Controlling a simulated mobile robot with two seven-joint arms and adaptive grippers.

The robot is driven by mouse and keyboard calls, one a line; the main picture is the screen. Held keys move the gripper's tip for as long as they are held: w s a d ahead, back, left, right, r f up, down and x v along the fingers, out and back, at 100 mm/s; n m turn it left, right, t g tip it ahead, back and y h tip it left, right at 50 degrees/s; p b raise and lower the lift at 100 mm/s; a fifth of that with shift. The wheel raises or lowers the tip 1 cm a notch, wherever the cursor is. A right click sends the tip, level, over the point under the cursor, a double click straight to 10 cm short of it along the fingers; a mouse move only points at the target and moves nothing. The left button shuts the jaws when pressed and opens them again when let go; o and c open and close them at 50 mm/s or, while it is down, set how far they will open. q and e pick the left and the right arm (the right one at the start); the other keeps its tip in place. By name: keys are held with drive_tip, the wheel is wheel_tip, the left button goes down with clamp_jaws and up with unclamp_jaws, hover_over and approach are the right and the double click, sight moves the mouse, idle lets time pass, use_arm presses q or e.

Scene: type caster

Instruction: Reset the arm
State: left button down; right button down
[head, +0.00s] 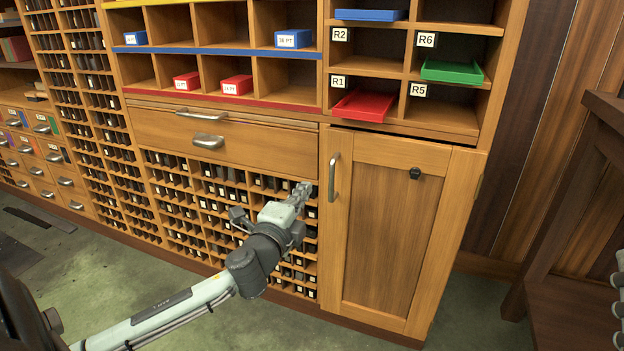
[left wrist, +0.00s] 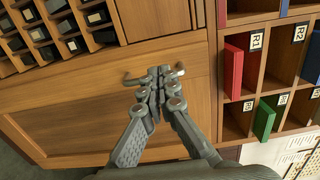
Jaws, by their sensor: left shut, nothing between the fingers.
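My left arm reaches in from the lower left in the head view. Its gripper (head: 301,190) is in front of the cabinet, just left of the door handle (head: 333,178). In the left wrist view the fingers (left wrist: 160,74) are together and empty. They overlap the metal door handle (left wrist: 134,79) there, and I cannot tell whether they touch it. The wooden cabinet door (head: 391,230) looks shut. My right gripper is not in view.
A rack of small dark type blocks (head: 180,209) lies behind the arm. Above are drawers (head: 240,143) and cubbies with a red tray (head: 363,106), a green tray (head: 452,71) and a blue tray (head: 369,15). A dark wooden stand (head: 575,215) is at right.

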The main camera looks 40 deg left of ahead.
use_arm(q)
drive_tip(key=v, duration=0.3)
drive_tip(key=shift+s, duration=0.1)
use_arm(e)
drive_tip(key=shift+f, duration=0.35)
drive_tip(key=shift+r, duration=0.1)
